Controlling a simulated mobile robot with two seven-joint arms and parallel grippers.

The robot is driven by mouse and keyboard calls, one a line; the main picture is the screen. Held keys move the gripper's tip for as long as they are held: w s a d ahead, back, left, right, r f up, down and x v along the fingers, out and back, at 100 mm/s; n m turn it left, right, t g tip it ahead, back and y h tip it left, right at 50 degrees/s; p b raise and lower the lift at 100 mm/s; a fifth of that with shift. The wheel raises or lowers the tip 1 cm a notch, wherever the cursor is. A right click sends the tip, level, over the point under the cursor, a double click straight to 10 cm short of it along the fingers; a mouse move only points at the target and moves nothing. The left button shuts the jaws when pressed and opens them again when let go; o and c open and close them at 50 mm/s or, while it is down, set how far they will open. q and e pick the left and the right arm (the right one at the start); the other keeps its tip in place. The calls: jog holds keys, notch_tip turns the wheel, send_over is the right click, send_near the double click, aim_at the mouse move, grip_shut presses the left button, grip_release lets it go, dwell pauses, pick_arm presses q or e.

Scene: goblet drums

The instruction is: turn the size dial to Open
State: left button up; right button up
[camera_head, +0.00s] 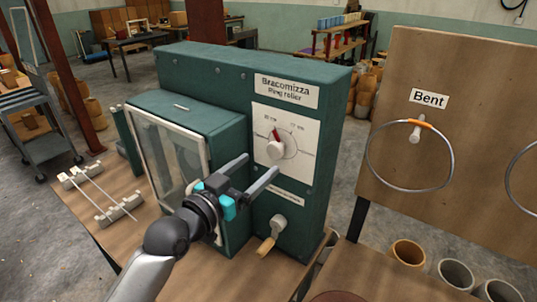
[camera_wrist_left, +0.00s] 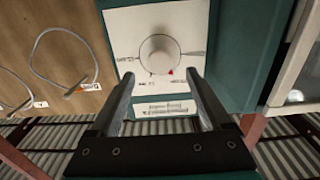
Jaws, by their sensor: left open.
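The size dial (camera_head: 276,149) is a round pale knob on a white plate on the front of the green ring roller. Its red pointer aims up, slightly left, near an upper label; the small labels are too blurred to read surely. My left gripper (camera_head: 260,165) is open and empty, its two fingers pointing at the plate just below and in front of the dial. In the left wrist view the dial (camera_wrist_left: 159,54) appears upside down beyond the fingertips (camera_wrist_left: 160,80), apart from them, with the red mark at its lower right. My right gripper is not in view.
A crank with a wooden handle (camera_head: 270,238) sits below the dial. A glass-fronted box (camera_head: 180,150) projects left of it. A board (camera_head: 470,110) labelled Bent, with metal rings on pegs, stands at right. A rod fixture (camera_head: 98,195) lies on the table at left.

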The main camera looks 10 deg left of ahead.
aim_at(273, 153)
pick_arm(q)
jog(key=shift+x, duration=2.7)
grip_shut()
